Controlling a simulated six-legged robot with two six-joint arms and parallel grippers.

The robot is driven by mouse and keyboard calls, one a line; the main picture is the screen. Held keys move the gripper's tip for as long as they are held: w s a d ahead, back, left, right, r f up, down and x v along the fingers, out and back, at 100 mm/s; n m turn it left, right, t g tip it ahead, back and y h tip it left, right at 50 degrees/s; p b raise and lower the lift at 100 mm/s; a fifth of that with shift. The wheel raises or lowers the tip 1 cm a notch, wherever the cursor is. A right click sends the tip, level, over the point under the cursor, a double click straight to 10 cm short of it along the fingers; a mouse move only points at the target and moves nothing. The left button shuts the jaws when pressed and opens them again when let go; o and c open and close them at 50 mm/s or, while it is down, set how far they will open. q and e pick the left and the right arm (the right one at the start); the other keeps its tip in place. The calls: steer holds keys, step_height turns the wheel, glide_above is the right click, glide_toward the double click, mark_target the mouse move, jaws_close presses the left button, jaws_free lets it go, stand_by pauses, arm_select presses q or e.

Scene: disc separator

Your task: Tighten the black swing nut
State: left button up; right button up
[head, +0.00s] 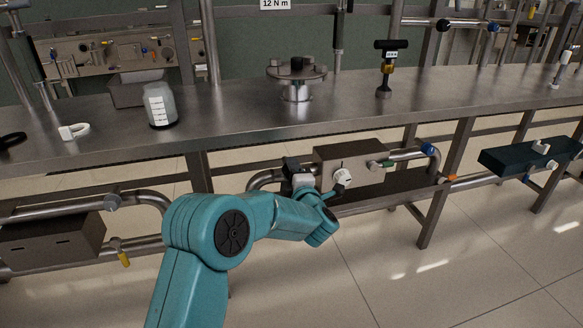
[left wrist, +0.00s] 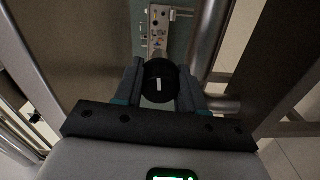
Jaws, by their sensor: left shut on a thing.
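My left gripper (head: 291,165) is below the bench edge, just left of a brown box on the pipework. In the left wrist view, its two fingers (left wrist: 161,88) are closed on opposite sides of a round black knob with a white mark, which looks like the black swing nut (left wrist: 158,72). The fingers touch its sides. The nut's stem is hidden behind it. In the head view my arm and gripper hide the nut. My right gripper is in no view.
The brown box (head: 350,157) carries a white dial (head: 343,177). Steel pipe (head: 408,155) with a blue knob (head: 428,149) runs beside it. Above, the steel bench (head: 230,122) holds a bottle (head: 160,105), a flanged disc (head: 297,73) and a black T-handle tool (head: 387,62).

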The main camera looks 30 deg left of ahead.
arm_select(q)
steer(key=m+p, duration=0.1)
steer(key=m, duration=0.2)
steer(key=shift+d+p, duration=0.1)
steer(key=shift+p, duration=0.2)
steer(key=m+p, duration=0.2)
steer(key=m, duration=0.1)
steer(key=shift+m, duration=0.3)
steer(key=m+p, duration=0.2)
steer(key=m, duration=0.1)
steer(key=shift+m, duration=0.3)
steer(key=m+p, duration=0.3)
steer(key=m, duration=0.1)
steer(key=shift+f+m, duration=0.1)
steer(key=shift+m, duration=0.2)
steer(key=m+p, duration=0.2)
steer(key=m, duration=0.1)
steer(key=shift+s, duration=0.1)
steer(key=shift+f+m, duration=0.15)
steer(key=shift+m, duration=0.55)
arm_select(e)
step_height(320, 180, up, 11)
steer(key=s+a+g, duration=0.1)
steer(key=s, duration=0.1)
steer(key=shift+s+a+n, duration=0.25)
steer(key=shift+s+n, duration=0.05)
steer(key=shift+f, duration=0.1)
arm_select(q)
steer(key=o, duration=1.1)
steer(key=shift+c, duration=0.2)
